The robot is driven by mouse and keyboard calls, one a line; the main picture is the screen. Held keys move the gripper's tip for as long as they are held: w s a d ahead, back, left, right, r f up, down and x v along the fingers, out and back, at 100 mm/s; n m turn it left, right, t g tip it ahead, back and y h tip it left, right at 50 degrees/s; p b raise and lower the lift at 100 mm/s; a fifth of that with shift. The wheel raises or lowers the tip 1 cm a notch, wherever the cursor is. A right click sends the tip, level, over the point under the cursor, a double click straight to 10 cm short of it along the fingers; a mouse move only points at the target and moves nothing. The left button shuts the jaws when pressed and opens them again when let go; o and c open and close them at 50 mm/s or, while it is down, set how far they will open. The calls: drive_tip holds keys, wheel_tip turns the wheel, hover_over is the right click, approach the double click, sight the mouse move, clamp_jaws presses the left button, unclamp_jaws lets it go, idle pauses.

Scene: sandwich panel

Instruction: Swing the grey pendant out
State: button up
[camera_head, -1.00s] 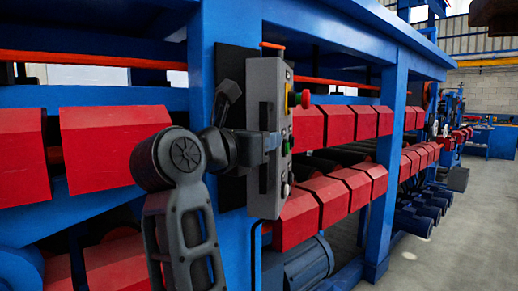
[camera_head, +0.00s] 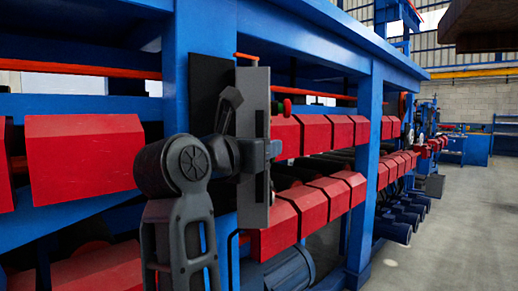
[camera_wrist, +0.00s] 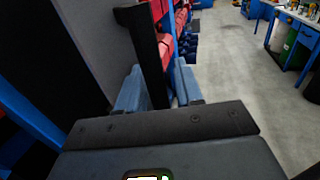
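The grey pendant (camera_head: 254,130) is an upright grey box beside a black plate on the blue frame's post.
A blue machine frame (camera_head: 204,60) with red blocks (camera_head: 88,152) stands behind and beside the pendant. Motors (camera_head: 290,268) sit low underneath. Open grey floor (camera_head: 445,235) lies to the right. A blue workbench (camera_wrist: 290,38) is farther off.

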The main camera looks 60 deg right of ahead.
drive_tip(key=shift+o, duration=0.8)
drive_tip(key=shift+s+d, duration=0.1)
drive_tip(key=a+b, duration=0.1)
drive_tip(key=a, duration=0.7)
drive_tip(key=shift+w, duration=0.4)
